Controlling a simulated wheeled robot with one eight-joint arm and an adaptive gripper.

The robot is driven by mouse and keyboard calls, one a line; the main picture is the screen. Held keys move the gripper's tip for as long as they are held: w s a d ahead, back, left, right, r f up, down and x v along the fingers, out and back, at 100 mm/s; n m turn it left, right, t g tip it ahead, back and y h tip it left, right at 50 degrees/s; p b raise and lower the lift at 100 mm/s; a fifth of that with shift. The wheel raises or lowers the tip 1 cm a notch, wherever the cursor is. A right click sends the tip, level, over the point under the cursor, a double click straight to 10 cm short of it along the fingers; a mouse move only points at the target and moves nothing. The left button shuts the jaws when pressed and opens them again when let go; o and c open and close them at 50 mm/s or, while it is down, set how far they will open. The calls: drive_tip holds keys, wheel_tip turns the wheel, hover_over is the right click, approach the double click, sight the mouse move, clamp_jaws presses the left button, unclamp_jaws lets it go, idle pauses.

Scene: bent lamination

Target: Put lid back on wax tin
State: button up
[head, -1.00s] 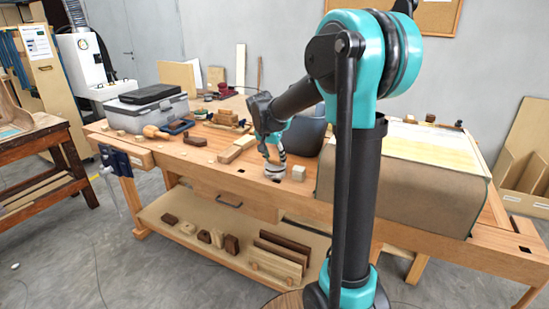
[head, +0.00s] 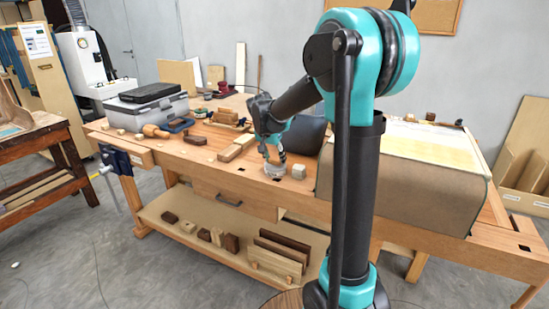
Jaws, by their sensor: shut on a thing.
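A small round silvery tin (head: 275,171) sits near the front edge of the workbench, about mid-picture. My gripper (head: 273,160) points down right over it, with the fingers at the top of the tin. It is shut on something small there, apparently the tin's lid. The fingers cover the lid, so I cannot tell whether it is seated on the tin or held just above it.
A pale wood block (head: 298,171) stands close to the right of the tin. A large covered box (head: 420,185) fills the bench's right side. Wood pieces (head: 236,148) lie to the left, with a grey case (head: 146,112) farther left. Bare workbench (head: 215,167) shows left of the tin.

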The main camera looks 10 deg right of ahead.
drive_tip(key=shift+f, duration=0.15)
drive_tip(key=o, duration=1)
drive_tip(key=shift+r, duration=3.5)
drive_tip(key=s+d+f+n, duration=0.1)
drive_tip(key=s+f, duration=0.2)
drive_tip(key=s, duration=0.1)
drive_tip(key=s+d+f+n+y, duration=0.1)
drive_tip(key=s+f, duration=0.1)
drive_tip(key=s, duration=0.3)
drive_tip(key=s+d+f+n, duration=0.1)
drive_tip(key=s+f, duration=0.2)
drive_tip(key=s, duration=0.2)
drive_tip(key=shift+d+f, duration=0.35)
drive_tip(key=s+f+n, duration=0.1)
drive_tip(key=s+f, duration=0.2)
drive_tip(key=s, duration=0.2)
drive_tip(key=s+f+n+y, duration=0.1)
drive_tip(key=s+f, duration=0.2)
drive_tip(key=s, duration=0.2)
drive_tip(key=s+f+n, duration=0.2)
drive_tip(key=s+f, duration=0.2)
drive_tip(key=s, duration=0.2)
drive_tip(key=shift+d+f+y, duration=0.1)
drive_tip(key=shift+d+y, duration=0.25)
drive_tip(key=shift+y, duration=0.05)
